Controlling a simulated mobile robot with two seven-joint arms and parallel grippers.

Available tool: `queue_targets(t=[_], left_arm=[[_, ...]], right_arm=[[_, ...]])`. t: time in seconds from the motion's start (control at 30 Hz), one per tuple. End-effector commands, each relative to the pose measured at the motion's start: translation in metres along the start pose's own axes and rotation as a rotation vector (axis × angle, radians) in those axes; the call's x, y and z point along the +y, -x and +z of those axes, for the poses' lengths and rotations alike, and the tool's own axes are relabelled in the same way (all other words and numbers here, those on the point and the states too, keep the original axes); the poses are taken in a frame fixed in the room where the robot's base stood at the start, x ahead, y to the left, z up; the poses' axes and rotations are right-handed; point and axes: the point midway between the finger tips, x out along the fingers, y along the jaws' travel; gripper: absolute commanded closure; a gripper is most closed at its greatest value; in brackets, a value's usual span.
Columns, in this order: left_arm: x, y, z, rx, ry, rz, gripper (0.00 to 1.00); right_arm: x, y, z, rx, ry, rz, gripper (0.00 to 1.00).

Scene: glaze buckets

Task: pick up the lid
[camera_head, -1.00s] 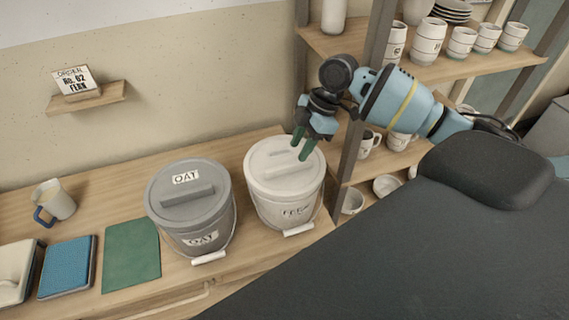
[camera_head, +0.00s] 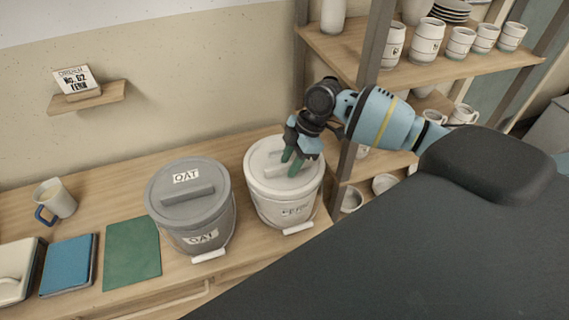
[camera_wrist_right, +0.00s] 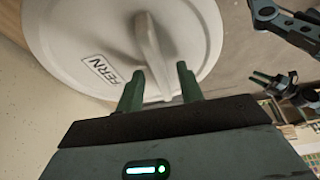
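The white lid (camera_head: 262,160) sits on the white bucket (camera_head: 285,210) on the bench, with a raised bar handle across its top. In the right wrist view, the lid (camera_wrist_right: 70,30) carries a FERN label, and its bar handle (camera_wrist_right: 150,45) points down between my fingers. My right gripper (camera_head: 291,164) is open just over the lid, its two green fingers on either side of the handle's near end. I cannot tell whether they touch it. Another gripper (camera_wrist_right: 270,82) at the right of the wrist view appears to be my left one; it is small there and absent from the head view.
A grey bucket (camera_head: 205,220) with an OAT lid stands close left of the white one. A shelf post (camera_head: 350,150) and shelves of cups stand close to the right.

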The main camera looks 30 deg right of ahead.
Motion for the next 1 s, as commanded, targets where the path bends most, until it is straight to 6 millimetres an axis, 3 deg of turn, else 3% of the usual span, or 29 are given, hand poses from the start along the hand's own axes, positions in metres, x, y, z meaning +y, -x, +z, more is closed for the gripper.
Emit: queue_targets(t=[0.37,0.67,1.0], left_arm=[[-0.0026,0.0007,0.0017,-0.003,-0.010,0.000,0.64],[-0.0023,0.0008,0.0020,-0.004,-0.009,0.000,0.64],[0.0005,0.0004,0.0012,-0.002,0.003,0.000,0.64]], right_arm=[[0.0001,-0.0030,0.0012,0.001,0.000,0.000,0.63],[0.0001,-0.0030,0.0013,0.000,0.000,0.000,1.00],[0.0001,-0.0026,0.0012,0.000,0.000,0.000,1.00]])
